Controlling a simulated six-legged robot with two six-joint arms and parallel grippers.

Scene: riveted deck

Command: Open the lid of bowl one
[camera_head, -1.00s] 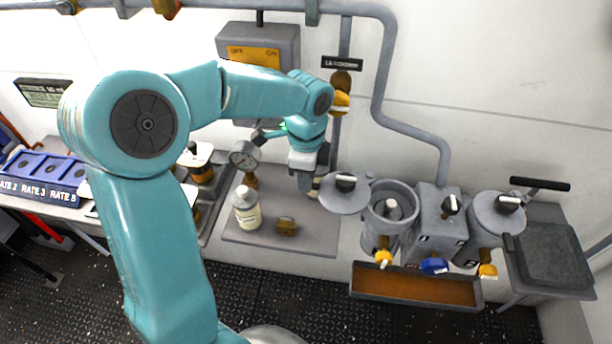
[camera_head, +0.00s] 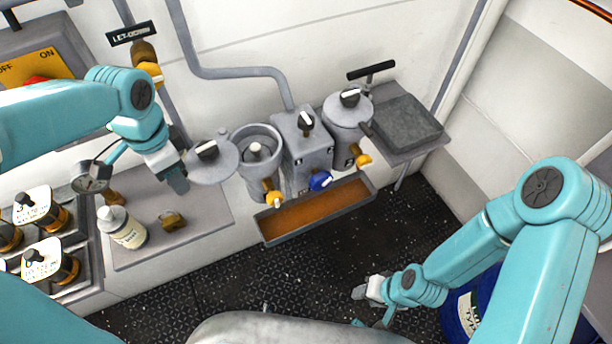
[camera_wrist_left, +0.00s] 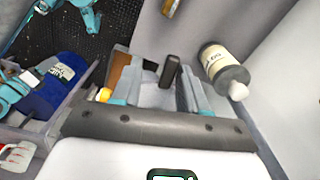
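The left bowl (camera_head: 243,171) is an open grey pot with a pale-topped post in its middle and a yellow tap at its front. Its round grey lid (camera_head: 220,172) is off the opening, out to the left side, with a black-and-white knob (camera_head: 207,150) on top. My left gripper (camera_head: 174,181) is just left of the lid. In the left wrist view its fingers (camera_wrist_left: 158,92) are apart, with a dark upright knob between or beyond them; contact is unclear. The right bowl (camera_head: 345,135) has its lid on. My right gripper (camera_head: 368,290) is low over the floor, away from the bowls.
A grey box (camera_head: 307,160) with a blue tap stands between the bowls. An orange-floored trough (camera_head: 318,210) lies below them. A white bottle (camera_head: 122,228) and a small brass block (camera_head: 172,221) stand on the left plate. A gauge (camera_head: 90,177) is near my left wrist.

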